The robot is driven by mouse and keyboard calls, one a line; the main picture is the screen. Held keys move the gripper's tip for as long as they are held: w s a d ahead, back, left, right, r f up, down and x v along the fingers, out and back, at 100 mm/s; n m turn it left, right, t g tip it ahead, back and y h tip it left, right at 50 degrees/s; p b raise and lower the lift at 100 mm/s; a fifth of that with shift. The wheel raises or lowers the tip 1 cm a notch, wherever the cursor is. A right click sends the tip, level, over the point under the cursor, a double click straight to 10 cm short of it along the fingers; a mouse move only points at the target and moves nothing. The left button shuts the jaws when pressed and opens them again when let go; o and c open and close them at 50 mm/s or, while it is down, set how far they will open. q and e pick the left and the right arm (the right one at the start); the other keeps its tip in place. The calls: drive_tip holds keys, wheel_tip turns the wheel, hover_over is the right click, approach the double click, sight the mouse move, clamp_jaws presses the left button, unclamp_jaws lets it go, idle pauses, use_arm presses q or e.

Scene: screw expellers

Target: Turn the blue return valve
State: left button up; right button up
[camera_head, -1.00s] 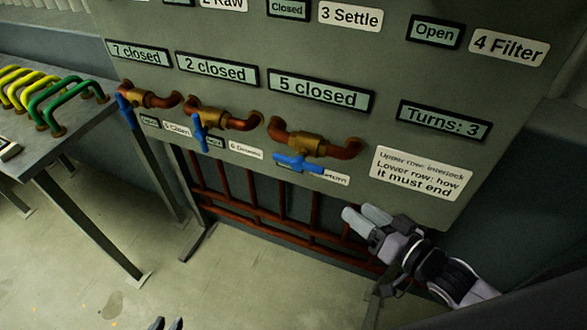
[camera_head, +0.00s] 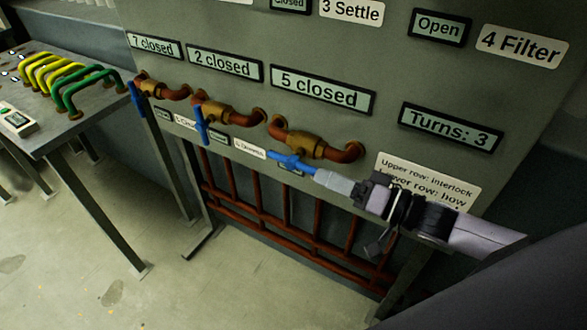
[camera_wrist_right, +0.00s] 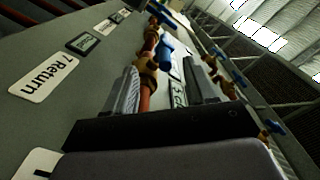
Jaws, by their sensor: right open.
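The return valve is the rightmost of three brass valves on copper pipes on the grey panel. Its blue handle (camera_head: 292,161) lies roughly sideways, and its brass body (camera_head: 299,140) is above. My right gripper (camera_head: 326,178) is at the right end of this handle, fingers pointing left. In the right wrist view the fingers (camera_wrist_right: 164,88) are apart, with a blue handle (camera_wrist_right: 166,45) in the gap beyond; contact cannot be told. A "7 Return" label (camera_wrist_right: 43,78) shows there. My left gripper is out of view.
Two other valves with blue handles (camera_head: 201,124) (camera_head: 137,98) hang to the left. Displays above read "5 closed" (camera_head: 320,90) and "Turns: 3" (camera_head: 450,128). A table (camera_head: 60,133) with green and yellow handles stands at left. Red bars (camera_head: 290,231) run below the panel.

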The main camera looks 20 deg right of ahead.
sight(300, 167)
drive_tip(key=shift+x, duration=3.65)
drive_tip(key=c, duration=1)
